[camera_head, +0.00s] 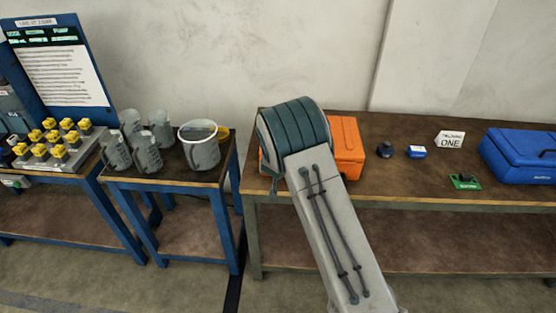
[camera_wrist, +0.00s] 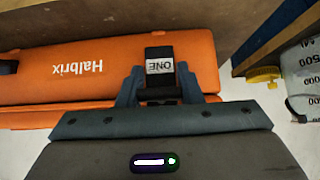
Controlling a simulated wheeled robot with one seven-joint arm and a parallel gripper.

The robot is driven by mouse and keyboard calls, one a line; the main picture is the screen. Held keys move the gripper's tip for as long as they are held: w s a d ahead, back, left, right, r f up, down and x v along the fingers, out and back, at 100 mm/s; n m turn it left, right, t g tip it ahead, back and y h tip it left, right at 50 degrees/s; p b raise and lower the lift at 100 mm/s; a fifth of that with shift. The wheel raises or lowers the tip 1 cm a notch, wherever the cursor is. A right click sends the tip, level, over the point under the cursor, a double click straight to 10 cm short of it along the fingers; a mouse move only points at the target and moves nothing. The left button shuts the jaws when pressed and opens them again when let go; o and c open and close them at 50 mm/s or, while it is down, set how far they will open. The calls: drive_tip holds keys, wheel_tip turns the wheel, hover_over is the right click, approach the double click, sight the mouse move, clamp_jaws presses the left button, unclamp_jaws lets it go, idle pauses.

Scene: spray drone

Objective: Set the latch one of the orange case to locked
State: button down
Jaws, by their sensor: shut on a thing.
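The orange case (camera_head: 347,140) stands on the brown table, partly hidden behind my arm in the head view. In the wrist view the orange case (camera_wrist: 60,65) appears upside down, with "Halbrix" on its side. Latch one (camera_wrist: 158,52) is a black tab with a white "ONE" label, at the right part of the case front. My gripper (camera_wrist: 159,84) is at this latch, its two blue-grey fingers on either side of the tab's end, shut on it. In the head view my arm hides the latch and most of the gripper.
A second black latch (camera_wrist: 8,67) shows at the wrist view's left edge. Grey jugs (camera_head: 147,153) stand left.

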idle(0.4)
drive_tip(key=c, duration=1)
unclamp_jaws()
drive_tip(key=shift+w, duration=0.1)
drive_tip(key=p+v, duration=0.1)
drive_tip(key=v, duration=1.3)
drive_tip(key=shift+w, duration=0.15)
